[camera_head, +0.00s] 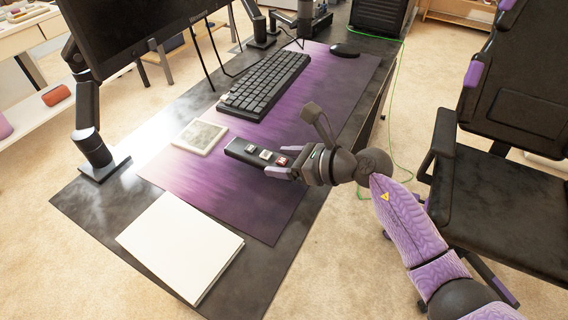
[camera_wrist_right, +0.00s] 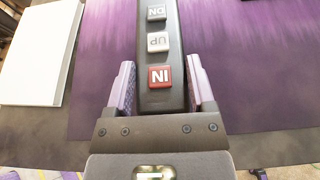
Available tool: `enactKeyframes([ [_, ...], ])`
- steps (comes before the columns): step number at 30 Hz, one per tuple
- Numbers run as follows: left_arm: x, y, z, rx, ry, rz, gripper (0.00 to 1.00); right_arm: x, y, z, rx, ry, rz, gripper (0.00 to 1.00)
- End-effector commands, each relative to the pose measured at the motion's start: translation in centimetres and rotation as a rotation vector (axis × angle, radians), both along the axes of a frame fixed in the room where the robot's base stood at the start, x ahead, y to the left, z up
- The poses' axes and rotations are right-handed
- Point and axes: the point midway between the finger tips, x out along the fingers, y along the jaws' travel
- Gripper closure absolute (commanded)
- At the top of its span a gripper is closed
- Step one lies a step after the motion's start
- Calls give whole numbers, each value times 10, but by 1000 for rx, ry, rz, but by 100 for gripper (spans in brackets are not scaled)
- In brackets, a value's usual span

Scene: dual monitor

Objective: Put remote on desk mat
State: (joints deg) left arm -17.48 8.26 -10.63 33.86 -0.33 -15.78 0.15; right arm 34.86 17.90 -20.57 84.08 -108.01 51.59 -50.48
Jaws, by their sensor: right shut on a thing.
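The remote (camera_head: 246,151) is a long dark bar with a red button and pale buttons. My right gripper (camera_head: 284,168) is shut on its near end, over the purple desk mat (camera_head: 265,213). In the right wrist view the remote (camera_wrist_right: 158,52) runs up between the two fingers of the right gripper (camera_wrist_right: 160,88), with the red "IN" button nearest. The mat (camera_wrist_right: 255,60) lies below it. I cannot tell whether the remote touches the mat. My left gripper is not in view.
A small pale square device (camera_head: 200,136) lies on the mat just left of the remote. A black keyboard (camera_head: 264,84) and a mouse (camera_head: 345,50) are farther back. A white book or pad (camera_head: 180,245) lies at the front left. An office chair (camera_head: 510,190) stands right.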

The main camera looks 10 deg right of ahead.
Motion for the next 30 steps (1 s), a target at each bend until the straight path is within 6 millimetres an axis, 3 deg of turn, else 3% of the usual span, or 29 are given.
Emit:
enactKeyframes([
  [1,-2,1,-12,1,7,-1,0,0,0,-19,3,6,0,95],
  [3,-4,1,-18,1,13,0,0,0,0,-33,3,6,0,95],
  [14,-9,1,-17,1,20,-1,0,0,0,-33,0,0,0,95],
  [15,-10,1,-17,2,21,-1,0,0,0,-33,1,1,1,26],
  [18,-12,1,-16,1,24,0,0,0,0,-32,0,0,0,5],
  [19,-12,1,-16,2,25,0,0,0,0,-32,0,0,0,0],
  [27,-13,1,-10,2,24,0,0,0,0,-25,1,-2,-1,0],
  [30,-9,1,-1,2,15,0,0,-11,-17,-16,-3,-2,-3,0],
])
